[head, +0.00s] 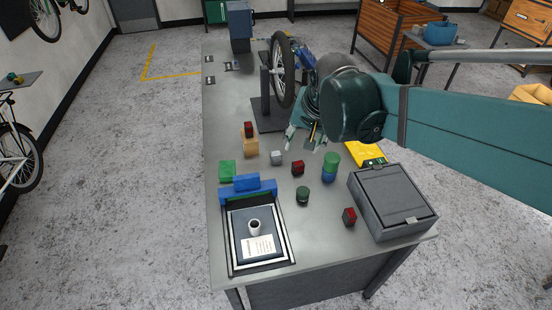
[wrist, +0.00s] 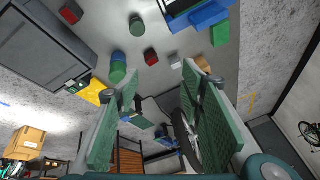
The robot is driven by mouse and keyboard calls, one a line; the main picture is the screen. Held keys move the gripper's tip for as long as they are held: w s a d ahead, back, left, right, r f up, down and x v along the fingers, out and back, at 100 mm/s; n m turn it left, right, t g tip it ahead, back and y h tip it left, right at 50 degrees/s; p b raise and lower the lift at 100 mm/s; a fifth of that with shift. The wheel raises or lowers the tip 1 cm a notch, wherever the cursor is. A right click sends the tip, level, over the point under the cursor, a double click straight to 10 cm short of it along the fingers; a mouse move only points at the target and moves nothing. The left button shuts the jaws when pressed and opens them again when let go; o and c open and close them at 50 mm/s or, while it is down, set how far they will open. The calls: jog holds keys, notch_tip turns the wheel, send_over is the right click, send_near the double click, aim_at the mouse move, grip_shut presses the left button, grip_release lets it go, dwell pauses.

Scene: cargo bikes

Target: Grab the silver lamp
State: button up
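The small silver block-like thing (head: 277,157), which I take for the silver lamp, stands on the grey workbench (head: 228,120), between an orange block and a dark red block. In the wrist view the silver lamp (wrist: 175,63) shows small beyond the fingertips, close to the right finger. My gripper (head: 305,142) is above the bench, a little beyond and to the right of the lamp in the head view. Its two green fingers are wide apart with nothing between them, as the wrist view (wrist: 160,76) shows. My arm hides part of the bench's right side.
Near the lamp are an orange block (head: 251,147), red blocks (head: 297,167), a green-and-blue cylinder (head: 330,167) and a dark green cylinder (head: 302,194). Blue blocks (head: 248,187) border a tray (head: 232,268). A grey box (head: 392,200) stands at right; a bike wheel (head: 282,70) stands behind.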

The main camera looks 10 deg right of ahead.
jog(key=w+f+m+g, duration=0.1)
jog(key=w+f+m, duration=0.2)
jog(key=w, duration=0.6)
jog(key=m+g+p, duration=0.2)
jog(key=m+g, duration=0.2)
jog(key=m, duration=0.5)
send_over(275, 153)
jog(key=f, duration=2.1)
jog(key=shift+s+d+f, duration=0.15)
jog(key=shift+s+d, duration=0.05)
jog(key=shift+w+f+m, duration=0.2)
jog(key=shift+f+m, duration=0.1)
jog(key=shift+f, duration=0.2)
jog(key=shift+f, duration=1.3)
jog(key=shift+f, duration=0.1)
jog(key=shift+s+a+f, duration=0.1)
jog(key=shift+a+f, duration=0.05)
jog(key=shift+f, duration=2.35)
